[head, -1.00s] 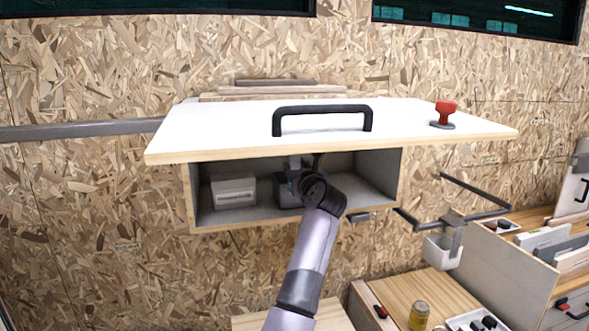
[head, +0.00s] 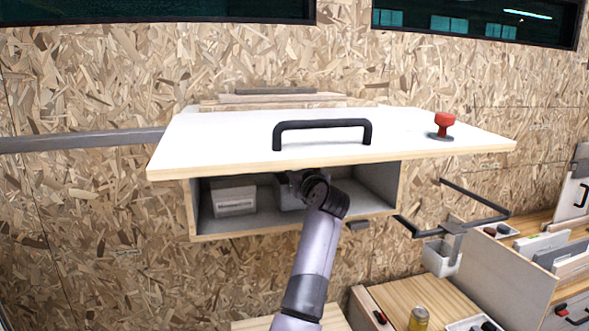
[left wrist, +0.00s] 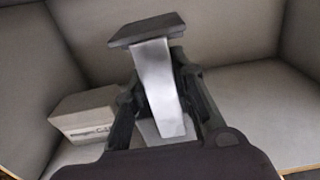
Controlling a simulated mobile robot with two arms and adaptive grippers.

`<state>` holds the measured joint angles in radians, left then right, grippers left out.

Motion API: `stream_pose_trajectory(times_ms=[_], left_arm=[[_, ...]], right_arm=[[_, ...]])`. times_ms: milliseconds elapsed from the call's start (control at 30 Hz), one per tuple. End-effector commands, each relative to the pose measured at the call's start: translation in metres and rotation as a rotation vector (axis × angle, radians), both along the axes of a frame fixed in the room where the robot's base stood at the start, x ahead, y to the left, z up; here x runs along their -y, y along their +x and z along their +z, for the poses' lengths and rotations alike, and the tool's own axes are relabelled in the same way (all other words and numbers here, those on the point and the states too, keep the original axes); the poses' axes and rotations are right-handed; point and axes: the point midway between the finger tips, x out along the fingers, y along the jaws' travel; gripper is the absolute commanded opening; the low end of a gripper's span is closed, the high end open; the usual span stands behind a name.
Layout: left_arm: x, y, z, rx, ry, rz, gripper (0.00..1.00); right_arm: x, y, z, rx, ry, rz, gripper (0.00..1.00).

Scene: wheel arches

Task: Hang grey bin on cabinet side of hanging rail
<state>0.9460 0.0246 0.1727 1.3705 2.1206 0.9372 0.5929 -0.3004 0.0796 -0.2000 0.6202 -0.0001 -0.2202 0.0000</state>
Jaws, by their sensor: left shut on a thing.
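My left gripper (left wrist: 162,100) is inside the open wall cabinet (head: 398,190), shut on the grey upright hanger (left wrist: 158,75) of a grey bin. The hanger has a dark flat top piece. The bin's grey body (head: 287,197) shows in the head view beside my wrist, partly hidden by it. In the head view my fingertips are mostly hidden below the raised white lid. The dark hanging rail (head: 480,218) is on the wall right of the cabinet. Another light grey bin (head: 440,258) hangs at it. My right gripper is not in view.
A labelled grey box (head: 234,198) stands in the cabinet left of the held bin. The lid (head: 220,140) overhangs the opening, with a black handle (head: 322,126) and red knob (head: 444,124). A worktop with a yellow can (head: 418,318) lies lower right.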

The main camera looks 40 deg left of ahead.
Motion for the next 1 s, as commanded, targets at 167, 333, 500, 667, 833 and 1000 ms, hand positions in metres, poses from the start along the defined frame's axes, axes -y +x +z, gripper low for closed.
stream_pose_trajectory(times_ms=[167,333,500,667,833,1000], left_arm=[[0.015,-0.012,0.0,0.001,-0.002,0.0,0.0],[0.029,-0.022,-0.001,0.001,-0.002,-0.002,0.0],[0.042,-0.033,-0.001,0.0,-0.001,-0.001,0.0],[0.054,-0.044,-0.001,0.002,-0.003,-0.001,0.0],[0.067,-0.054,-0.001,0.0,-0.001,-0.001,0.0],[0.08,-0.065,-0.001,0.001,-0.001,-0.001,0.0]], right_arm=[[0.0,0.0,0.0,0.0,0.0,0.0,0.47],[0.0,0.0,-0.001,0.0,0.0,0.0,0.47],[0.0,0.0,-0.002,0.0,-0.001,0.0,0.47],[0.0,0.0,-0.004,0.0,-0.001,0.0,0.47],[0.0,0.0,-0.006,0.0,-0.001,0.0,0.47],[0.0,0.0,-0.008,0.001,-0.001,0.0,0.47]])
